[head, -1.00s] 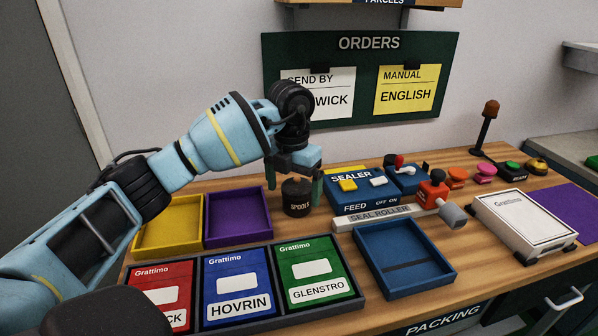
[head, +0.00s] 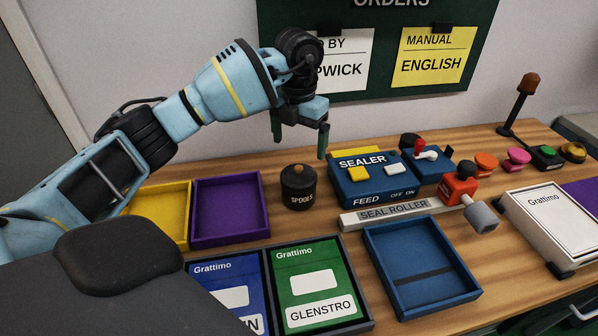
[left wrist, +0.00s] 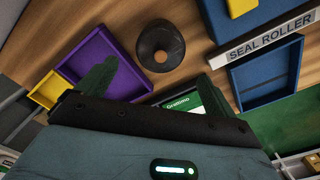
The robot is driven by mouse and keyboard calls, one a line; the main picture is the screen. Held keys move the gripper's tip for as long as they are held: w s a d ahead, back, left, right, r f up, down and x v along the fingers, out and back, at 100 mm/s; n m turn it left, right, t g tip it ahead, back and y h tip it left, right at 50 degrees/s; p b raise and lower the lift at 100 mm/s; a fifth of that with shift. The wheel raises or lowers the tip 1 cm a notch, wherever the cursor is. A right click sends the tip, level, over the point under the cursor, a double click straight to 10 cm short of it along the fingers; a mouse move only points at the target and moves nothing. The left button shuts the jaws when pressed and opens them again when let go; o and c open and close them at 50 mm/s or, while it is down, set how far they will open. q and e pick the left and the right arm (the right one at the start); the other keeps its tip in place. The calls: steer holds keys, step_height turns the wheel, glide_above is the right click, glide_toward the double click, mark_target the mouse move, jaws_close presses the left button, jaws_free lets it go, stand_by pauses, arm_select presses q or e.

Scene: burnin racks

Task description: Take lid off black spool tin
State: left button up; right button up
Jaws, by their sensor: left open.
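The black spool tin (head: 299,194), marked SPOOLS, stands upright on the wooden bench. Its dark lid, with a small brown knob (head: 298,168), is on it. The left wrist view shows the tin (left wrist: 148,35) from above, with the knob in the middle of its round top. My left gripper (head: 300,145) is open and empty, above and apart from the tin, fingers pointing down. Both its green fingers (left wrist: 155,85) show in the left wrist view, with the tin beyond them. My right gripper is not in view.
Yellow (head: 160,240) and purple (head: 230,238) trays lie left of the tin. The blue sealer (head: 375,190) and the seal roller (head: 392,213) stand close on its right. Grattimo boxes (head: 315,265) and a blue tray (head: 460,293) are in front. The orders board (head: 380,85) hangs behind.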

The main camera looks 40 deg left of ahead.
mark_target(299, 167)
arm_select(q)
step_height(299, 167, down, 2)
steer(key=shift+f, duration=0.1)
steer(key=shift+s+d+f, duration=0.1)
steer(key=shift+s+f, duration=0.05)
steer(key=shift+f, duration=2.35)
